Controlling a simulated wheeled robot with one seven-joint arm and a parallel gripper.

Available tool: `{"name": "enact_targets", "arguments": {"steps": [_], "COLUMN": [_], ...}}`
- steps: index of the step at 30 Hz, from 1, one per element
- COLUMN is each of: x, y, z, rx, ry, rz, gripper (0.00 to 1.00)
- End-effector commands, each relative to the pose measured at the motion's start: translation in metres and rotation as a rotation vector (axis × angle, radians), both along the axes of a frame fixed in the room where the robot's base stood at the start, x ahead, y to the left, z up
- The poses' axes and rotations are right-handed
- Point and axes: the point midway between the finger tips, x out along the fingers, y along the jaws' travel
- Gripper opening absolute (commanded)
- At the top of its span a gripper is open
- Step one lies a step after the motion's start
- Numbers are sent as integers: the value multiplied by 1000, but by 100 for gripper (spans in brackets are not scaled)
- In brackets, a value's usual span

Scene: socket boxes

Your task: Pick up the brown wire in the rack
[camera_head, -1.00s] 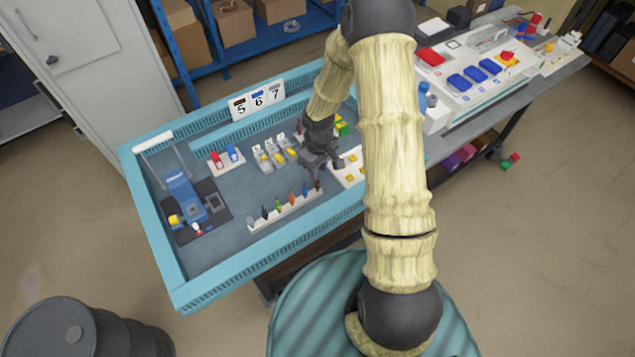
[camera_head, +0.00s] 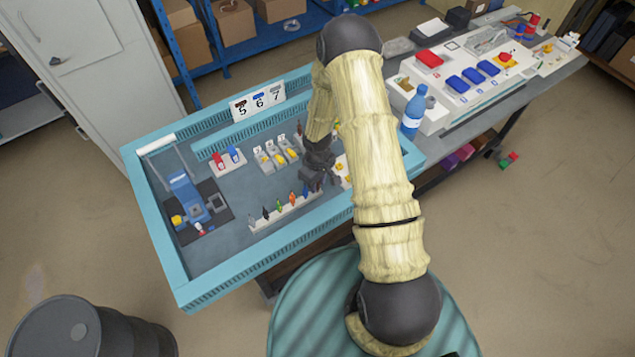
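The white rack (camera_head: 285,217) stands near the front edge of the teal-rimmed bench and holds a row of upright coloured wires. I can make out a green wire (camera_head: 279,206), an orange wire (camera_head: 292,198) and a blue wire (camera_head: 305,191). In the earlier view the brown wire stands at the rack's right end; now my dark gripper (camera_head: 318,183) is over that end and largely hides it. The fingers are too small and dark to show whether they are open, or whether they touch the wire.
White trays with yellow parts (camera_head: 275,156) and a holder with red and blue pieces (camera_head: 228,160) lie behind the rack. A blue device (camera_head: 186,194) is at the left. A blue bottle (camera_head: 414,110) and white panel (camera_head: 470,75) stand right of my arm.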

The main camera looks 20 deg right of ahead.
Motion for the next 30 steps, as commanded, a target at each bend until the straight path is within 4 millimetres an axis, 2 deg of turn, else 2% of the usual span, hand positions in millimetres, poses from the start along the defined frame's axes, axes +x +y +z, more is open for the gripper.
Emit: {"name": "enact_targets", "arguments": {"steps": [4,19,23,24,30], "x": [0,0,0,0,0], "y": [0,0,0,0,0], "z": [-7,-7,-7,-7,-7], "rx": [1,1,1,1,1], "ry": [-1,-1,-1,-1,-1], "rz": [2,1,1,1,1], "gripper": [27,27,3,0,0]}}
